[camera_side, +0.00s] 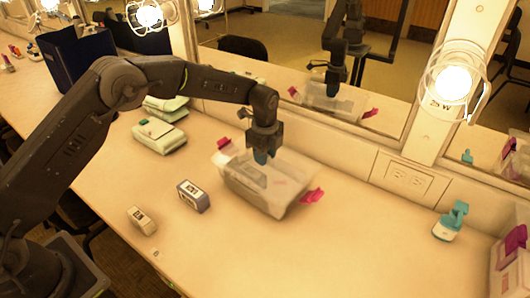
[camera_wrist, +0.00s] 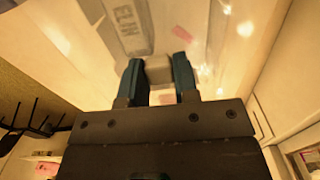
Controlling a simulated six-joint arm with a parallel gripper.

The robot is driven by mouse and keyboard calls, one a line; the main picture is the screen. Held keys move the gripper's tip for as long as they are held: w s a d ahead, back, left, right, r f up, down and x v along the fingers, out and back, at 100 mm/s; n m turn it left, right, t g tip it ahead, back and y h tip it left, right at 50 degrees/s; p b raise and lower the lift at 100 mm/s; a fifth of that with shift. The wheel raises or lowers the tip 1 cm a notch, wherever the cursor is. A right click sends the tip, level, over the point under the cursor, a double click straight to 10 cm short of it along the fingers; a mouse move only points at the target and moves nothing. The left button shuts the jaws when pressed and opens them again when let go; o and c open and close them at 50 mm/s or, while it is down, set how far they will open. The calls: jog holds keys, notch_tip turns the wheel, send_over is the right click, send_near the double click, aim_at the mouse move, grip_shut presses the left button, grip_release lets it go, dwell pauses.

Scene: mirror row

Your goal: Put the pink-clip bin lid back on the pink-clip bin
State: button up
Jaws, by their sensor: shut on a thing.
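The clear pink-clip bin (camera_side: 262,198) stands on the counter below the mirror. Its pink clips, one at the back left (camera_side: 224,143) and one at the right (camera_side: 312,195), stick outward. My gripper (camera_side: 262,156) points down over the bin. In the wrist view, its teal fingers (camera_wrist: 158,72) are shut on the pale knob (camera_wrist: 158,67) of the clear bin lid (camera_wrist: 205,40). The lid is see-through and hard to tell from the bin in the side view; I cannot tell whether it touches the rim.
A grey-white device (camera_side: 193,196) and a beige one (camera_side: 141,220) lie left of the bin. Green-white cases (camera_side: 159,136) lie behind them. A teal-topped item (camera_side: 451,222) and another pink-clipped container (camera_side: 512,262) stand at right. The front counter is clear.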

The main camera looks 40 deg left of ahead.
jog(key=o, duration=1)
notch_tip(320, 180, up, 20)
jog(key=shift+f, duration=0.1)
dwell(0.6)
dwell(0.6)
